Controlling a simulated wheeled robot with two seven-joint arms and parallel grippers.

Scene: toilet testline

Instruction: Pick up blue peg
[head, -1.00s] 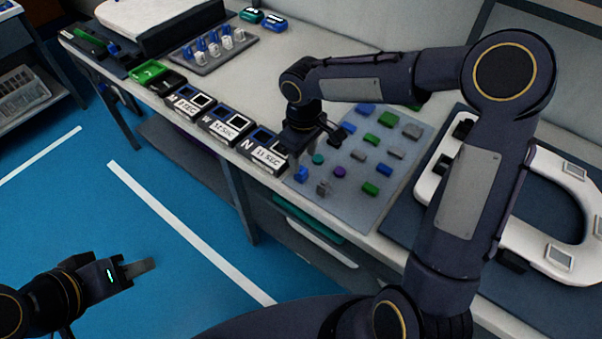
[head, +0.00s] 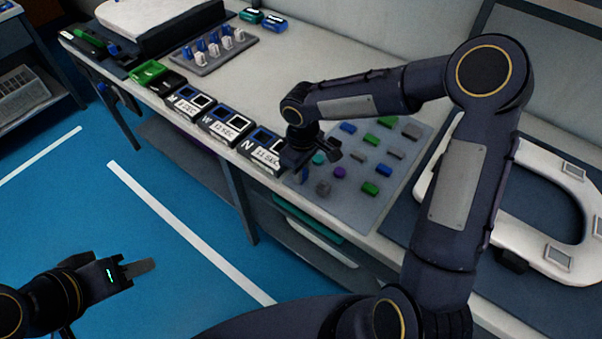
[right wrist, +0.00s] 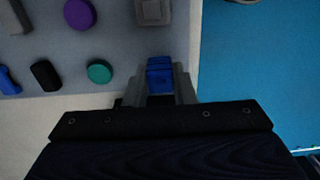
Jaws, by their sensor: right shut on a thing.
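The blue peg (right wrist: 159,75) is between the fingers of my right gripper in the right wrist view. My right gripper (head: 303,166) is shut on it at the near left edge of the grey peg board (head: 345,212). In the head view the gripper mostly hides the peg (head: 304,175). I cannot tell whether it is clear of the board. My left gripper (head: 138,268) is away at the lower left, over the floor, and I cannot see its finger gap clearly.
A grey peg (head: 323,187), a teal round peg (head: 318,158) and a purple one (head: 339,172) are close by, with several others beyond. Label boxes (head: 264,153) stand just left. A white toilet seat (head: 560,258) lies at the right.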

